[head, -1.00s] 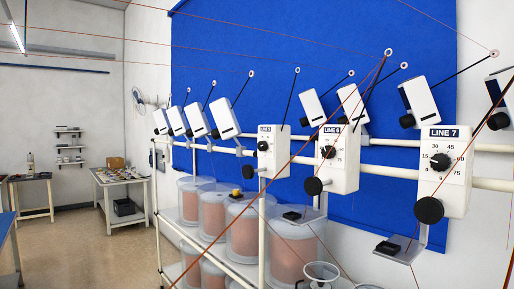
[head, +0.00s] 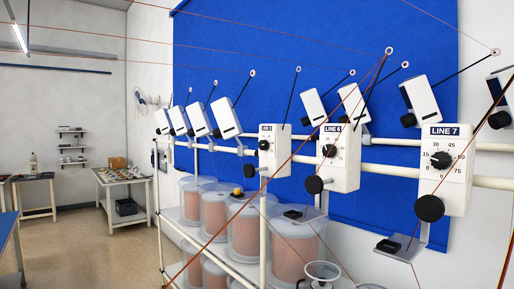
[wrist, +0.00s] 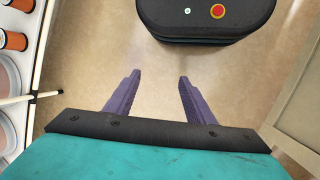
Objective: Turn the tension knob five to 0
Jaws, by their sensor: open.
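The line five tension unit (head: 274,160) is a narrow white box on the rail, left of the LINE 6 unit, in the head view. Its small label is hard to read. Its dark tension knob (head: 264,145) is on the front face, too small for its setting to be read. A separate round black part (head: 249,171) sticks out at the box's lower left. My gripper (wrist: 158,76) shows only in the wrist view, pointing down over bare floor. Its two purple fingers are apart with nothing between them. The knob is not in the wrist view.
The LINE 6 unit (head: 340,160) and LINE 7 unit (head: 444,170) stand to the right on the same rail. Orange threads cross in front of the units. Clear bins (head: 246,235) stand below. The floor (head: 100,240) at left is open.

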